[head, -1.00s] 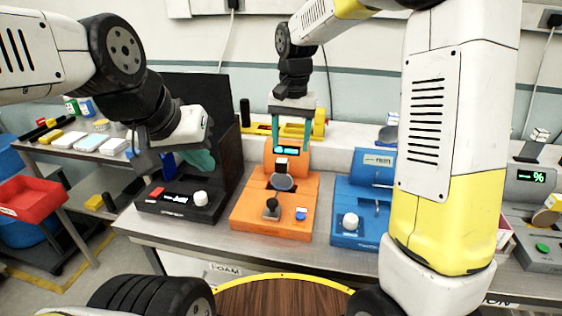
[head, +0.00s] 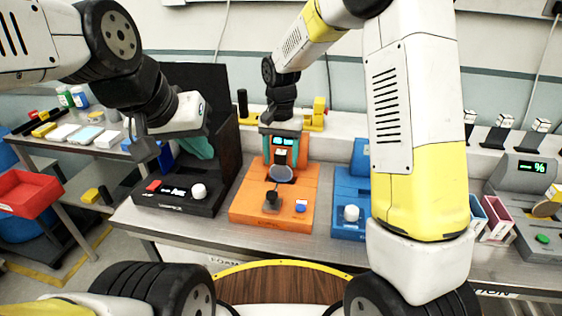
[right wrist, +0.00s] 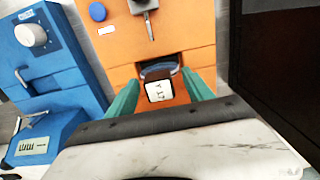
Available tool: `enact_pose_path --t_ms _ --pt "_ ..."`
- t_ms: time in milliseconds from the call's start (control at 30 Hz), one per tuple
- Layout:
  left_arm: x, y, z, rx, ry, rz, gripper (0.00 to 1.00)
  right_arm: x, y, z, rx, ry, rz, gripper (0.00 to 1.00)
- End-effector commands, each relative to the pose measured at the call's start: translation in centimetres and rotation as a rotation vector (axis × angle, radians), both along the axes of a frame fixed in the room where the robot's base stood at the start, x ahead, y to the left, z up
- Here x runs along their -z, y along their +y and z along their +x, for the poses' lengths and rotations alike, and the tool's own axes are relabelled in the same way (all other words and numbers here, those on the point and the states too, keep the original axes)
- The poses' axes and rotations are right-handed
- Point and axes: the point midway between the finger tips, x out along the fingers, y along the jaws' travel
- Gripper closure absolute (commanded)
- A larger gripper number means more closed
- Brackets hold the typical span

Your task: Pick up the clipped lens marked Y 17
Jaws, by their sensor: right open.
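The clipped lens (head: 281,173) is a round grey disc at the orange device (head: 250,205). In the right wrist view its white tag (right wrist: 160,91) reads Y 17, with the dark disc (right wrist: 158,70) just beyond. My right gripper (head: 283,152) is over the orange device, its teal fingers open. In the right wrist view the fingers (right wrist: 160,97) stand on either side of the tag, with a visible gap at each side. My left gripper (head: 197,147) is at the black device; its jaw opening is hard to make out.
A black device (head: 180,195) with a tall dark panel stands to the left. A blue device (head: 350,215) stands to the right, partly hidden by my right arm. A grey device with a % display (head: 535,167) is further right. A red bin (head: 28,192) is at far left.

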Motion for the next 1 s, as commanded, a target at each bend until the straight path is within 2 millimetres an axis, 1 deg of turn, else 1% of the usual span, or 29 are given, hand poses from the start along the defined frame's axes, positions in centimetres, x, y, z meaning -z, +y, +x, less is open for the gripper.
enact_pose_path --t_ms 67,100,167,200,267,300,400,800,867,967,1000 --pt "0.0 0.0 0.0 0.0 0.0 0.0 1.0 0.0 0.0 0.0 0.0 0.0 0.0 0.4" --pt "0.0 0.0 0.0 0.0 0.0 0.0 1.0 0.0 0.0 0.0 0.0 0.0 0.0 0.42" --pt "0.0 0.0 0.0 0.0 0.0 0.0 1.0 0.0 0.0 0.0 0.0 0.0 0.0 0.53" --pt "0.0 0.0 0.0 0.0 0.0 0.0 1.0 0.0 0.0 0.0 0.0 0.0 0.0 0.61" --pt "0.0 0.0 0.0 0.0 0.0 0.0 1.0 0.0 0.0 0.0 0.0 0.0 0.0 0.73" --pt "0.0 0.0 0.0 0.0 0.0 0.0 1.0 0.0 0.0 0.0 0.0 0.0 0.0 0.81" --pt "0.0 0.0 0.0 0.0 0.0 0.0 1.0 0.0 0.0 0.0 0.0 0.001 -0.001 1.0" --pt "0.0 0.0 0.0 0.0 0.0 0.0 1.0 -0.1 0.0 -0.1 0.0 0.004 -0.001 1.0" --pt "0.0 0.0 0.0 0.0 0.0 0.0 1.0 -0.6 0.0 -0.1 0.0 0.004 -0.001 1.0" --pt "0.0 0.0 0.0 0.0 0.0 0.0 1.0 -2.2 0.0 0.0 0.0 0.0 0.0 1.0" --pt "0.0 0.0 0.0 0.0 0.0 0.0 1.0 -3.1 0.0 0.0 0.001 -0.002 0.001 1.0"
